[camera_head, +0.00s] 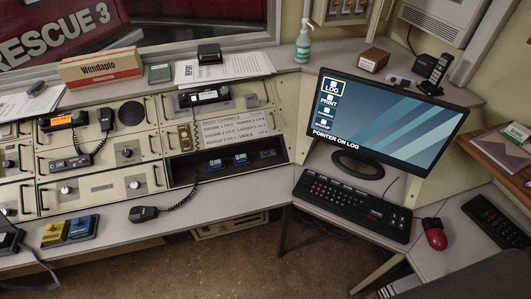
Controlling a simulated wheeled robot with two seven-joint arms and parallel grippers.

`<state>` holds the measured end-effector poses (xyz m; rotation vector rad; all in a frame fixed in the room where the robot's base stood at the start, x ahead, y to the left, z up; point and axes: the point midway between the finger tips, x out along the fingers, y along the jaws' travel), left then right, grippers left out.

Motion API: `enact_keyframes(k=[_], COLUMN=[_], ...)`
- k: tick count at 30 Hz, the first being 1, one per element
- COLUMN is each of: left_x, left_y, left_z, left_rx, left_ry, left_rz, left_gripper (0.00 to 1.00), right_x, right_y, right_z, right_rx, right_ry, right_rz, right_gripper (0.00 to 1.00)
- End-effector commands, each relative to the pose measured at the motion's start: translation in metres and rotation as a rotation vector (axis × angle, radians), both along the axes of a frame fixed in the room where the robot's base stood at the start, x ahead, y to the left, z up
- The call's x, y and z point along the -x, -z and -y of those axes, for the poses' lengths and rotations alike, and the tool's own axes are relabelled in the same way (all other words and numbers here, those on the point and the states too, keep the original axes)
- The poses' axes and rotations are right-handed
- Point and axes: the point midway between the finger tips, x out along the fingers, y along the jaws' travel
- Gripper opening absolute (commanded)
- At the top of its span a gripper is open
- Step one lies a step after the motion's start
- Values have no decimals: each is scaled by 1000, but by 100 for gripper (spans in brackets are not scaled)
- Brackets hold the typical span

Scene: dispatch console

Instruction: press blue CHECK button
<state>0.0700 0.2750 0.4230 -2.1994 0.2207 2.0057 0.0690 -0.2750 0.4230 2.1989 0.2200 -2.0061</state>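A blue block-shaped button (83,227) sits on the console's front ledge at the lower left. It stands right beside a similar yellow one (55,232). Both carry small markings that are too small to read, so I cannot confirm the word CHECK. Neither of my grippers shows in the head view. Nothing covers the blue button.
A black handset (143,214) with a coiled cord lies right of the buttons. A dark device (10,240) with a cable is at the left edge. The monitor (384,121) reads "POINTER ON LOG", with a keyboard (352,205) and red mouse (434,234) nearby.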

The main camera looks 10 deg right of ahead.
Motion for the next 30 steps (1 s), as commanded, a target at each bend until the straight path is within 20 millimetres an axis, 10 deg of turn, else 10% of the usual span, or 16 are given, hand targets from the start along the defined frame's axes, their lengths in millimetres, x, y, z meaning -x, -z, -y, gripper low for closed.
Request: enact_keyframes(k=[8, 20, 30], left_x=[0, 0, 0], left_y=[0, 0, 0], left_z=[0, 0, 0], left_rx=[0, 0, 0], left_ry=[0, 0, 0], left_rz=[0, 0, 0], left_gripper=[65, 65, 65], right_x=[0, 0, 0], right_y=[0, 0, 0], right_z=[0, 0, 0], right_rx=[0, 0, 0], right_ry=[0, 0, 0], right_rz=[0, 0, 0], right_gripper=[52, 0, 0])
